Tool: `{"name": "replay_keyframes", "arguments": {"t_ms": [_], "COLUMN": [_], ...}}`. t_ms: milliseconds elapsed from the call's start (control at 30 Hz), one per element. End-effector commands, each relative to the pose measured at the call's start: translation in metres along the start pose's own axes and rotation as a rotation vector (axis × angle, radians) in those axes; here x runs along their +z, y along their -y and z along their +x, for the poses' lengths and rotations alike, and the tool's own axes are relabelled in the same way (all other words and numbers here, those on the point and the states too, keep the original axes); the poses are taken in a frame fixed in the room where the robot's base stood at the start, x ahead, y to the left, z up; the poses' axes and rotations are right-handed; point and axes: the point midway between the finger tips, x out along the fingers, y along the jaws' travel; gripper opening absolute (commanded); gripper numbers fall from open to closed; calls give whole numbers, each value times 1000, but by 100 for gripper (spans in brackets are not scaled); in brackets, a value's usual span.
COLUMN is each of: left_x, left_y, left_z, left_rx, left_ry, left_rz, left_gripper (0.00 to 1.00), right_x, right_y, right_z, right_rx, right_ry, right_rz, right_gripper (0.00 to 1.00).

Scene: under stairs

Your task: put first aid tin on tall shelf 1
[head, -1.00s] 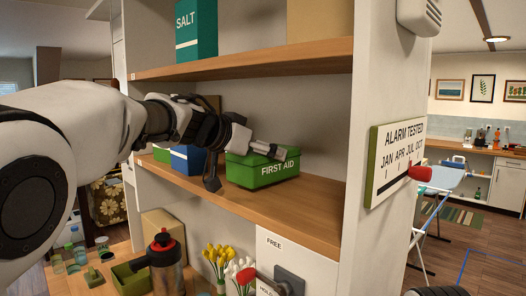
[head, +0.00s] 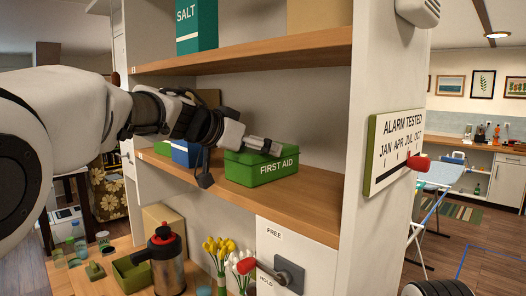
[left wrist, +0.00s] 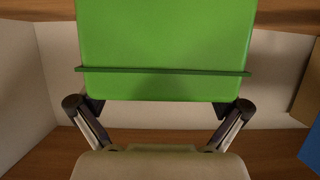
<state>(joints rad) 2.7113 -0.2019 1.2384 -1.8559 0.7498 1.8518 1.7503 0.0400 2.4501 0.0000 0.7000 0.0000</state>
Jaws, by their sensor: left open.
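The first aid tin (head: 262,167) is a green box with white lettering. It stands upright on the middle wooden board of the white tall shelf (head: 300,210), near its right end. My right gripper is not in view.
A blue box (head: 186,153) and another green box (head: 162,148) stand left of the tin. The salt box (head: 197,25) is on the board above. Below are a flask (head: 166,262), flowers (head: 218,250) and a white panel with a lever. An alarm sign (head: 395,150) hangs on the side wall.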

Motion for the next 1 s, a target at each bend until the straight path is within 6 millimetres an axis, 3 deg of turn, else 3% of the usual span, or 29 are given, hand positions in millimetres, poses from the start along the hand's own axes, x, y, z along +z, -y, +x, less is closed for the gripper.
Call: {"name": "replay_keyframes", "arguments": {"t_ms": [200,400,1000], "left_x": [1,1,0], "left_y": [0,0,0], "left_z": [-57,-95,-102], "left_rx": [-1,0,1], "left_ry": [-5,-3,-1], "left_rz": [-1,-2,-1], "left_gripper": [100,100,100], "right_x": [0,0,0], "right_y": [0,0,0], "right_z": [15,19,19], "right_rx": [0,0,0], "right_ry": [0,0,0], "right_rz": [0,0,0], "right_gripper": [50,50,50]}}
